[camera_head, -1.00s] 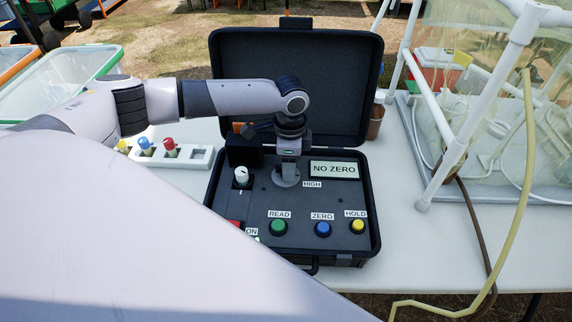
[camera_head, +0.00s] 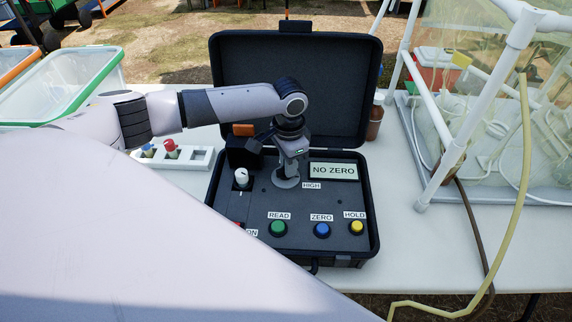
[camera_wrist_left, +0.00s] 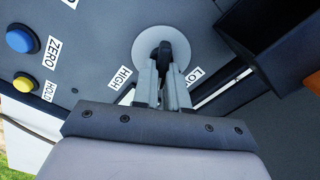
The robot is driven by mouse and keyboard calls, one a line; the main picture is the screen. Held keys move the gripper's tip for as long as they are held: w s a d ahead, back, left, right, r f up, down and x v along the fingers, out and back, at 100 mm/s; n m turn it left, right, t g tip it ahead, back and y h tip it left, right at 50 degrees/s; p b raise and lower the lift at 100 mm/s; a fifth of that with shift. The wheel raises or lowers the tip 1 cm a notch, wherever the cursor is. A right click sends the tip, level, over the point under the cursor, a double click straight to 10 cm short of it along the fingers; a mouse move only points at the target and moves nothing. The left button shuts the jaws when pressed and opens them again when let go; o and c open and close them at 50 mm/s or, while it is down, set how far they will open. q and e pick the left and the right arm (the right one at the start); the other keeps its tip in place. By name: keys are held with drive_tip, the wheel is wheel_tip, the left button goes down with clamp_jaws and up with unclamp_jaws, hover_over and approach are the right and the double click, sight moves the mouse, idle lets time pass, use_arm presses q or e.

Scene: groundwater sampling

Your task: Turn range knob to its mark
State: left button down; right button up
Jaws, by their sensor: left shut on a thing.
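The range knob is a dark knob (camera_wrist_left: 166,50) on a round pale grey plate (camera_wrist_left: 148,42) in the instrument case's panel. The plate (camera_head: 287,182) also shows in the head view, where my gripper hides the knob. In the left wrist view the labels HIGH (camera_wrist_left: 120,78) and LOW (camera_wrist_left: 194,75) sit on either side of the plate. My left gripper (camera_wrist_left: 165,68) points down at the panel with its fingers shut on the knob. It also shows in the head view (camera_head: 287,175). My right gripper is not in view.
The open black case (camera_head: 295,85) stands on a white table (camera_head: 400,235). Its panel holds a NO ZERO display (camera_head: 333,171), a green READ button (camera_head: 278,228), a blue ZERO button (camera_head: 322,230), a yellow HOLD button (camera_head: 356,227) and a white-topped knob (camera_head: 241,177). A vial rack (camera_head: 200,158) stands left.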

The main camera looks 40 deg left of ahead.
use_arm(q)
drive_tip(key=n, duration=0.6)
drive_tip(key=shift+s+a+f, duration=0.1)
drive_tip(key=shift+a, duration=0.15)
drive_tip(key=n, duration=0.6)
drive_tip(key=shift+a, duration=0.2)
drive_tip(key=c, duration=1.1)
unclamp_jaws()
drive_tip(key=shift+r, duration=3.65)
